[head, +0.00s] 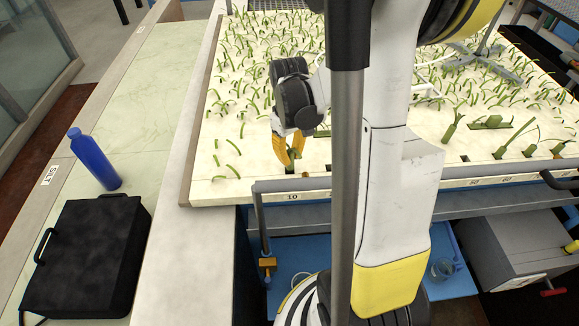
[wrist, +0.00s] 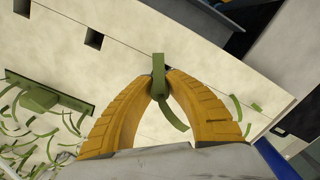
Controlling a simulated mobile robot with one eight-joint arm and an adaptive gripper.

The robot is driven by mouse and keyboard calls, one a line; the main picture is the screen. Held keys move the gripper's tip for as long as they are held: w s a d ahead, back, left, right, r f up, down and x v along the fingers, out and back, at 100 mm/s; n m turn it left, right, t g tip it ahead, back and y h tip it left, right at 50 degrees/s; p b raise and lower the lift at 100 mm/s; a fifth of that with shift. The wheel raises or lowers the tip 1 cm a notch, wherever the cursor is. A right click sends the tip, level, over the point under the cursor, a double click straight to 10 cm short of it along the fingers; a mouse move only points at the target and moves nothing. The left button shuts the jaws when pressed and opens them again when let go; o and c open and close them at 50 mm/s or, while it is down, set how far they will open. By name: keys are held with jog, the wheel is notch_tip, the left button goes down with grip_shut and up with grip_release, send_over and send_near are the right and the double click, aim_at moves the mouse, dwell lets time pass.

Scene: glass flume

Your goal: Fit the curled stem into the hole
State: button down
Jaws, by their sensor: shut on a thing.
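My gripper (head: 290,165) reaches down over the near left part of the pale planted board (head: 225,185) in the head view. In the wrist view, my gripper's yellow fingers (wrist: 158,82) close on a curled green stem (wrist: 174,115). One flat end of the stem sticks up past the fingertips, and the rest curls back between the fingers. Two dark square holes, a nearer one (wrist: 93,38) and a farther one (wrist: 20,4), show in the pale board, up and left of the stem. The stem looks apart from both holes. Its height above the board is hard to tell.
Several green stems stand across the board behind my gripper. A green piece (wrist: 40,99) lies in a slot in the wrist view. A blue bottle (head: 94,159) and a black case (head: 88,258) stand on the left bench. My own arm hides the board's middle.

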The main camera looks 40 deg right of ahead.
aim_at(290, 165)
jog(key=shift+f+b, duration=0.55)
jog(key=shift+f, duration=1.45)
jog(key=shift+f, duration=0.2)
jog(key=c, duration=1.4)
grip_release()
jog(key=shift+r, duration=0.15)
